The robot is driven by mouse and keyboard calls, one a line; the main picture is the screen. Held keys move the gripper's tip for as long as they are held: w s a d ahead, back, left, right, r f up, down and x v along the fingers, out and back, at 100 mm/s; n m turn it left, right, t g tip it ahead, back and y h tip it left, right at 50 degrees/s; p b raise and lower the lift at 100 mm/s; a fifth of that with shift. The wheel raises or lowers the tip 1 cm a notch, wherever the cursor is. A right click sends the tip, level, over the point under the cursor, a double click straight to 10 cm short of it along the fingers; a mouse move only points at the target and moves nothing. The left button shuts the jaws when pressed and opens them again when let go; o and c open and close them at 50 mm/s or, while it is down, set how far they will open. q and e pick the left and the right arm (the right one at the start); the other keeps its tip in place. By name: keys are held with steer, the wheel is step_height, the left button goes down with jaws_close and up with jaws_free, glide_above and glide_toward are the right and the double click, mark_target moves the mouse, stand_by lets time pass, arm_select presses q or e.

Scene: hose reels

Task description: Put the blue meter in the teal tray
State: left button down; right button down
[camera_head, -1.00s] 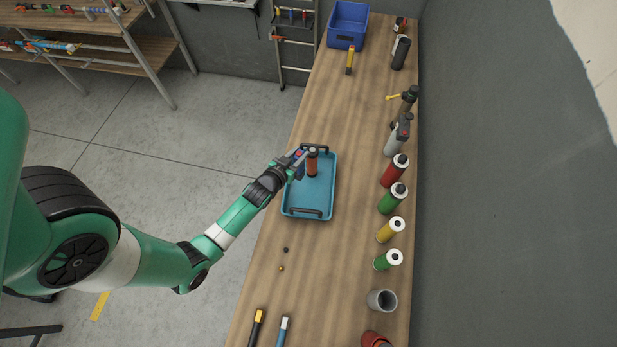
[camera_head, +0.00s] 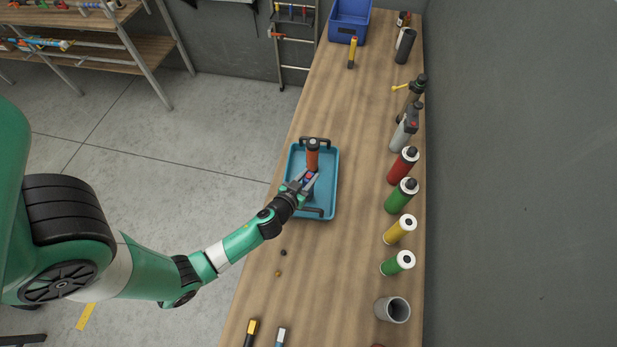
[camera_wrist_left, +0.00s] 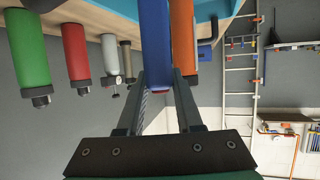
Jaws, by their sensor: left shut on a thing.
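The teal tray (camera_head: 327,200) lies on the wooden bench. An orange-brown cylinder with a dark top (camera_head: 312,157) stands in its far part and also shows in the left wrist view (camera_wrist_left: 182,35). My left gripper (camera_head: 311,179) is over the near half of the tray, shut on the blue meter (camera_wrist_left: 155,40), which sits between the fingers in the left wrist view. In the head view only a small blue and red bit of the meter shows. I cannot tell whether it touches the tray floor. My right gripper is not in view.
Along the wall side stand a red canister (camera_head: 402,166), a green one (camera_head: 401,196), a yellow one (camera_head: 399,230) and several others. A blue bin (camera_head: 349,22) is at the far end. The bench left of the canisters is mostly clear.

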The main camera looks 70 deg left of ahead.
arm_select(q)
steer(key=shift+f, duration=0.15)
steer(key=c, duration=0.6)
jaws_free()
steer(key=shift+r, duration=0.25)
steer(key=b+v, duration=0.2)
steer(key=v, duration=1)
steer(key=shift+f, duration=0.1)
